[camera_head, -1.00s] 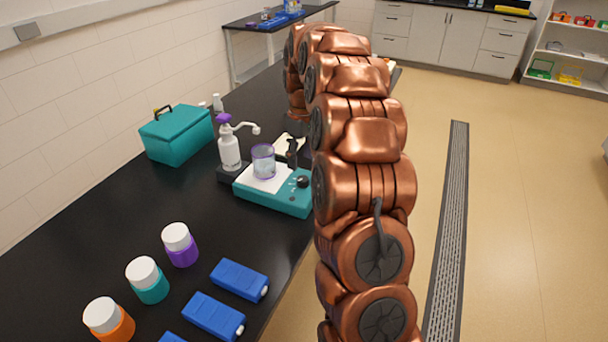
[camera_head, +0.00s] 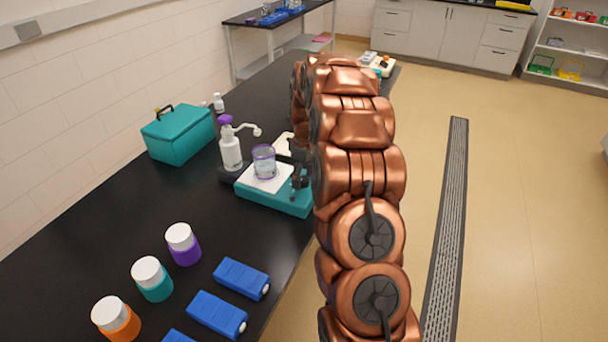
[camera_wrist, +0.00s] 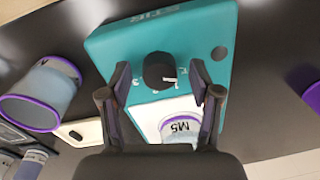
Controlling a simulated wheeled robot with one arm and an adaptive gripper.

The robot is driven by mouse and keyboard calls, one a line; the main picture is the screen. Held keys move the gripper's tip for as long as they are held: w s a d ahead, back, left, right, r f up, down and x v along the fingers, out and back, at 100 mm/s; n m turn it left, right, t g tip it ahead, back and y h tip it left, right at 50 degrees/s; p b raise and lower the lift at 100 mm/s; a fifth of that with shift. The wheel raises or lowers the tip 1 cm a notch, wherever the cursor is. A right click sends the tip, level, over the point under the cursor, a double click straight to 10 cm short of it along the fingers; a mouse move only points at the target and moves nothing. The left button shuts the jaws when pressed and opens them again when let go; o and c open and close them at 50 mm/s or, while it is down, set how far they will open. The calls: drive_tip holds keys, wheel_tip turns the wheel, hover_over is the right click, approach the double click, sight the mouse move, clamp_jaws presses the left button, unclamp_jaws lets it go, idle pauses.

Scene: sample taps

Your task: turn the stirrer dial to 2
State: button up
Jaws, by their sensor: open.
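The teal stirrer (camera_head: 275,195) stands on the black bench in the head view, with a clear purple-rimmed beaker (camera_head: 264,161) on its white top plate. In the wrist view the stirrer body (camera_wrist: 205,40) fills the upper middle, marked STIR. Its black dial (camera_wrist: 158,70) has a white pointer mark at the lower right, with small white numerals around it, partly hidden. My gripper (camera_wrist: 160,82) is open, one finger on each side of the dial, with no clear contact. In the head view my gripper (camera_head: 299,178) is over the stirrer's dial side and hides the dial.
Capped jars (camera_head: 183,245) and blue blocks (camera_head: 242,278) lie nearer me. In the wrist view a purple-rimmed vessel (camera_wrist: 42,95) is left of the gripper. Bare bench lies left of the stirrer.

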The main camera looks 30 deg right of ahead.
drive_tip(key=shift+f, duration=0.1)
drive_tip(key=c, duration=1.1)
drive_tip(key=shift+c, duration=0.2)
drive_tip(key=shift+f+m+b, duration=0.1)
drive_tip(key=shift+m+b, duration=0.2)
drive_tip(key=shift+b, duration=0.15)
drive_tip(key=m+b, duration=0.2)
drive_tip(key=b, duration=0.1)
drive_tip(key=shift+f+m, duration=0.15)
drive_tip(key=shift+m, duration=0.15)
drive_tip(key=m+b, duration=0.5)
drive_tip(key=shift+a, duration=0.1)
drive_tip(key=m+b, duration=0.2)
drive_tip(key=m, duration=0.2)
drive_tip(key=shift+m+t, duration=0.3)
drive_tip(key=shift+m, duration=0.1)
drive_tip(key=m+b, duration=0.1)
drive_tip(key=m, duration=0.1)
drive_tip(key=m+b, duration=0.1)
drive_tip(key=m, duration=0.1)
drive_tip(key=shift+a+r+m, duration=0.15)
drive_tip(key=shift+r+m, duration=0.05)
drive_tip(key=shift+m, duration=0.1)
